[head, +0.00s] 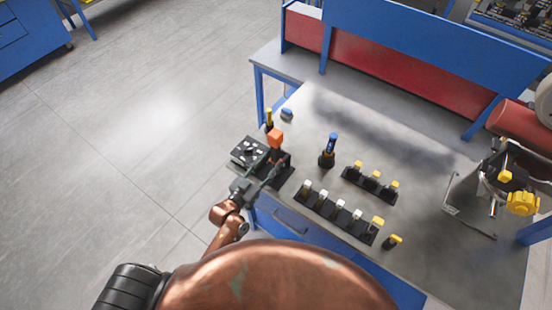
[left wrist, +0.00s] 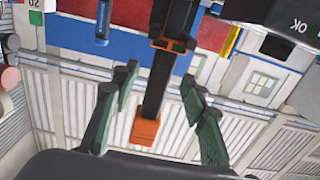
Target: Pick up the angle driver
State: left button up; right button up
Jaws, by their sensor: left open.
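An upright black tool with an orange block on top (head: 275,138), which looks like the angle driver, stands at the left front of the grey workbench. In the left wrist view its black shaft (left wrist: 157,85) runs between my fingers, with an orange end (left wrist: 145,131) toward the palm. My left gripper (head: 266,170) is open, its two fingers (left wrist: 158,78) on either side of the shaft with visible gaps. The tool's lower part is partly hidden by the gripper in the head view. My right gripper is not in view.
A black tray (head: 247,151) lies left of the tool. A blue-topped black tool (head: 328,150) stands to its right. Black racks with white- and yellow-topped pieces (head: 340,211) lie at the front. The grey bench (head: 410,150) is clear behind the racks; a machine with a yellow knob (head: 522,203) stands right.

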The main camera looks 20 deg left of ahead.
aim_at(273, 158)
pick_arm(q)
jog(key=x, duration=0.3)
jog(key=p+x, duration=0.1)
jog(key=shift+w+f, duration=0.3)
jog(key=shift+c, duration=0.7)
grip_shut()
jog(key=shift+r, duration=0.25)
